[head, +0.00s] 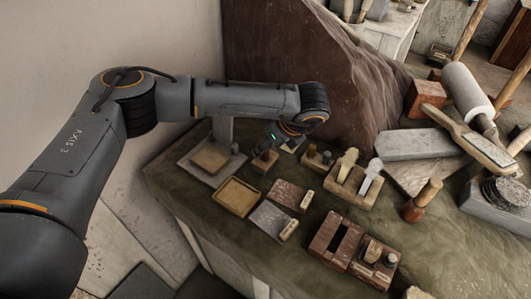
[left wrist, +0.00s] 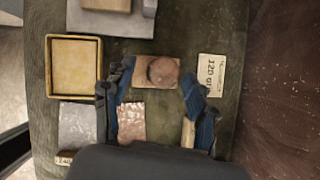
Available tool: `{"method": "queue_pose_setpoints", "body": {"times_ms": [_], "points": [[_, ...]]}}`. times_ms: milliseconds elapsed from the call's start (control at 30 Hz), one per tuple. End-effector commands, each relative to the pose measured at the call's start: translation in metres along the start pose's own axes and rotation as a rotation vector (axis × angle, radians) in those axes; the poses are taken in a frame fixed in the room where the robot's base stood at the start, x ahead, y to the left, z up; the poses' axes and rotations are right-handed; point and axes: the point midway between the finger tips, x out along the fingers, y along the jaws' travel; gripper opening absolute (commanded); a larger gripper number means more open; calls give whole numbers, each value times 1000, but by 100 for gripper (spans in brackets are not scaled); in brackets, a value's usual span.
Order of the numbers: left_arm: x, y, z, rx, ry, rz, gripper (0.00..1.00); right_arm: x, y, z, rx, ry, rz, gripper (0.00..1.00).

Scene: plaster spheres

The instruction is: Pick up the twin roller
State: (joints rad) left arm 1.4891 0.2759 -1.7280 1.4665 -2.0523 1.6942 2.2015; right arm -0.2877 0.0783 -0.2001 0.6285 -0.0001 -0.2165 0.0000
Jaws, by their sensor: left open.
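My left gripper (head: 266,148) is open and empty, reaching down over the back of the bench. In the left wrist view its fingers (left wrist: 157,73) stand apart on either side of a small wooden block with a round brown piece on it (left wrist: 163,70). That block also shows under the fingers in the head view (head: 265,162); I cannot tell whether they touch it. I cannot make out for sure which thing is the twin roller. A wooden block with two short upright pieces (head: 318,158) stands right of the gripper. My right gripper is not in view.
A square yellow tray (left wrist: 48,70), flat grey and copper-brown plates (left wrist: 130,122) and a "120" card (left wrist: 211,75) lie close around the gripper. A big brown stone (head: 300,70) rises behind. A slotted wooden stand (head: 330,245) and a wooden-handled tool (head: 420,203) are farther right.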

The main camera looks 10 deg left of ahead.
Motion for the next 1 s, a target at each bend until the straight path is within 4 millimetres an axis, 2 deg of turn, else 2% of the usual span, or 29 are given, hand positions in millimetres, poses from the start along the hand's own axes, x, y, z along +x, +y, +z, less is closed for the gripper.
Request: {"method": "queue_pose_setpoints", "body": {"times_ms": [33,200,433,467,700,733,1000], "points": [[4,0,1,0,0,4,57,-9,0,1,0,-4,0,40],[22,0,0,0,0,0,57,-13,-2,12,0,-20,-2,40],[25,0,0,0,0,-1,57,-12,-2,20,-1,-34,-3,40],[25,0,0,0,0,-1,53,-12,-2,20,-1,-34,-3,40],[24,-1,0,0,0,-1,4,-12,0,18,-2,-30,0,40],[24,-1,0,0,0,-1,0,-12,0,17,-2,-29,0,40],[24,-1,0,-1,0,-1,0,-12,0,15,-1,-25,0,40]]}}
